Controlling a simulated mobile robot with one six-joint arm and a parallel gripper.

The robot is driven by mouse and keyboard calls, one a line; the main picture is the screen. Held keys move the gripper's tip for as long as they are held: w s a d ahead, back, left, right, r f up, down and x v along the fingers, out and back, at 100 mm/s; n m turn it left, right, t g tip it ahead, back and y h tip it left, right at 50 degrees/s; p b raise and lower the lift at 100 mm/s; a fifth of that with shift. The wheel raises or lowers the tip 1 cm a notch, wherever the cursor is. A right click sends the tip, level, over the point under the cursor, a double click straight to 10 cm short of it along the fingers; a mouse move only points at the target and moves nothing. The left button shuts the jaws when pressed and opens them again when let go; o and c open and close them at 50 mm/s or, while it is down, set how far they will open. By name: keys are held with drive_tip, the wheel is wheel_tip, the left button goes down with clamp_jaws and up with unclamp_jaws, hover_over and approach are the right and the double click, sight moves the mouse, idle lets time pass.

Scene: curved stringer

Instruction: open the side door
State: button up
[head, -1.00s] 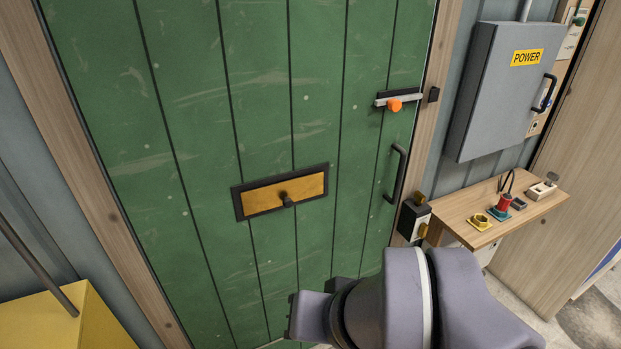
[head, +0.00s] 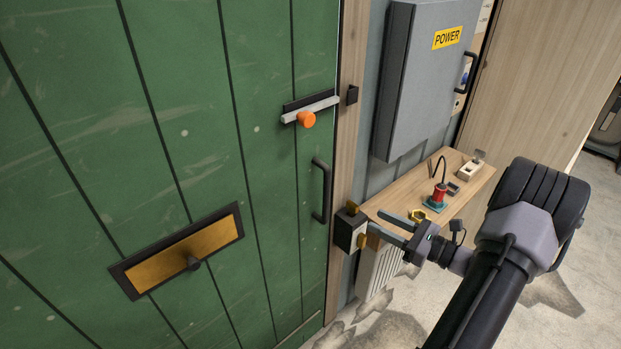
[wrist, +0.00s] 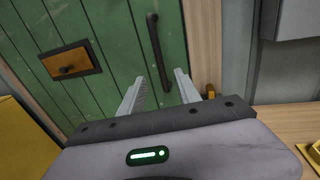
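The green plank side door (head: 180,90) stands shut in its wooden frame, at the left of the head view. Its dark vertical handle (head: 322,190) is near its right edge; the handle also shows in the wrist view (wrist: 157,50). Above it is a grey sliding bolt (head: 318,106) with an orange knob (head: 307,119). The bar's right end appears to stop short of a black catch (head: 352,94) on the frame. My gripper (head: 376,220) is open and empty, right of the handle and apart from it. In the wrist view its fingers (wrist: 160,78) point toward the door.
A wooden shelf (head: 470,198) with small items is behind my gripper, under a grey POWER cabinet (head: 415,80). A brass mail flap (head: 180,255) is on the door. Floor is free at right.

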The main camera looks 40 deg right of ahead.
drive_tip(key=b, duration=0.3)
hover_over(326, 219)
drive_tip(key=shift+w+d, duration=0.25)
drive_tip(key=shift+w, duration=0.2)
clamp_jaws()
drive_tip(key=shift+s, duration=0.1)
idle(0.8)
